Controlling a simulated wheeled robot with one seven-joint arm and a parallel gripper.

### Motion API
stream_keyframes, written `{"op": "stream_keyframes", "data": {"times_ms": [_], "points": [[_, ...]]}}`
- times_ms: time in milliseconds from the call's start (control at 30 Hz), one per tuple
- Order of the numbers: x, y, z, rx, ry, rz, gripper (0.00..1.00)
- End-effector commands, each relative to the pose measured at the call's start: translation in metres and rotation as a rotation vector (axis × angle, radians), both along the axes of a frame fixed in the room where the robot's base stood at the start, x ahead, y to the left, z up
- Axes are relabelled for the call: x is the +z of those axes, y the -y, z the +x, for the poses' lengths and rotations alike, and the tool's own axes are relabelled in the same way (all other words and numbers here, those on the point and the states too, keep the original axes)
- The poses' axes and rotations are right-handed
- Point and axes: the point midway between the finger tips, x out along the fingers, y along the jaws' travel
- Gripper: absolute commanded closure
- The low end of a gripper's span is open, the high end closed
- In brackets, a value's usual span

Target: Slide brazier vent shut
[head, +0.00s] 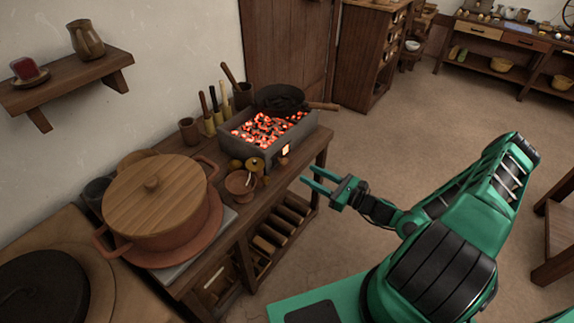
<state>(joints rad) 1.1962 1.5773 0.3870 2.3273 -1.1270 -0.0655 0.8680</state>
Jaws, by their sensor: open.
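The brazier (246,149) is a grey rectangular box of glowing coals on the wooden table. On its front side a small opening (286,149) glows orange, so the vent looks at least partly open. A small knob-like piece (283,160) shows just left of and below the glow; I cannot tell whether it belongs to the vent slide. My gripper (312,182) is open and empty, in front of the table's edge, to the right of and nearer than the brazier. Its two green fingers point left and touch nothing.
A dark pan (279,98) with a wooden handle rests at the brazier's back. Small brown bowls (240,183) and a yellowish pot (256,166) stand close by its front. A large lidded pot (155,200) fills the table's near left.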

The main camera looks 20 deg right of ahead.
Motion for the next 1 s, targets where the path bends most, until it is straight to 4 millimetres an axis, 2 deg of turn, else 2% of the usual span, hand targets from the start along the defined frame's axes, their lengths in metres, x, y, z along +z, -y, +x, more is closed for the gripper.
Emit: {"op": "stream_keyframes", "data": {"times_ms": [533, 733, 1000], "points": [[0.000, -0.052, 0.069, 0.005, 0.001, -0.003, 0.60], [0.000, -0.060, 0.081, 0.004, 0.002, -0.002, 0.60], [0.000, -0.061, 0.083, 0.003, 0.000, -0.002, 0.60]]}}
